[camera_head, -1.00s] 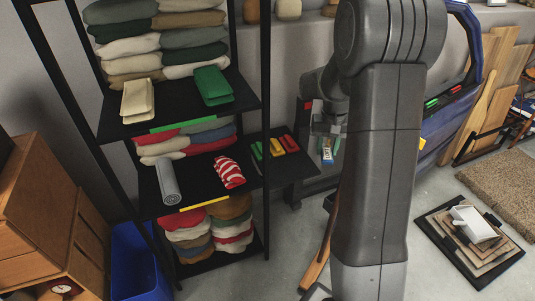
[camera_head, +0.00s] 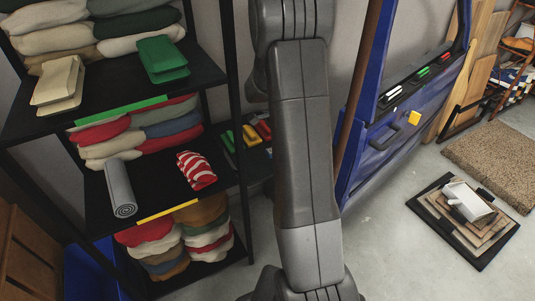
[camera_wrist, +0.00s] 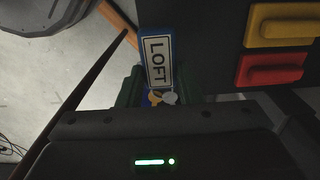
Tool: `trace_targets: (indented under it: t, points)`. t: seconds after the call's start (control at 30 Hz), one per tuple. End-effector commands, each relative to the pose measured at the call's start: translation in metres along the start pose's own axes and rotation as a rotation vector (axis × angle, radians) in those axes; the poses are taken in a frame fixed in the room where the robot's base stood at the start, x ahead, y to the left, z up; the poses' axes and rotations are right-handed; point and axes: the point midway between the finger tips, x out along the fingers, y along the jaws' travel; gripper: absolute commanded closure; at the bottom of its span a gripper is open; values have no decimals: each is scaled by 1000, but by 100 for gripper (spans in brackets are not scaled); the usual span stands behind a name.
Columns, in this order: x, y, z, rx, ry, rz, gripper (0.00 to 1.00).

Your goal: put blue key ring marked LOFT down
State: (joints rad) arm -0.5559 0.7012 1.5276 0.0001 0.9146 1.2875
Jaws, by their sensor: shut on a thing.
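The blue key ring marked LOFT (camera_wrist: 158,60), a blue-edged tag with a white face, is held in my gripper (camera_wrist: 160,98) in the wrist view. Small keys (camera_wrist: 161,97) hang at its near end, between the dark green fingers. The gripper is shut on it. The tag is left of a dark surface bearing yellow and red blocks. In the head view my own arm hides the gripper and the key ring.
In the head view a yellow block (camera_head: 249,136) and a red block (camera_head: 264,129) lie on a low dark shelf beside the black rack. A blue car door (camera_head: 385,150) stands right of my arm. A stack of framed boards (camera_head: 450,235) lies on the floor.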

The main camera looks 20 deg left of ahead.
Motion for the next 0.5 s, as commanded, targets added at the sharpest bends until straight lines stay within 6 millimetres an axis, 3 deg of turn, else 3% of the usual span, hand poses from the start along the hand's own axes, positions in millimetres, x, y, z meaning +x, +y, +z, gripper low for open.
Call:
trace_targets:
  t: [0.03,0.27,0.5]
  points:
    - [11,0,0,-1,0,1,91]
    - [30,0,0,-3,0,0,91]
    - [61,0,0,-3,0,0,91]
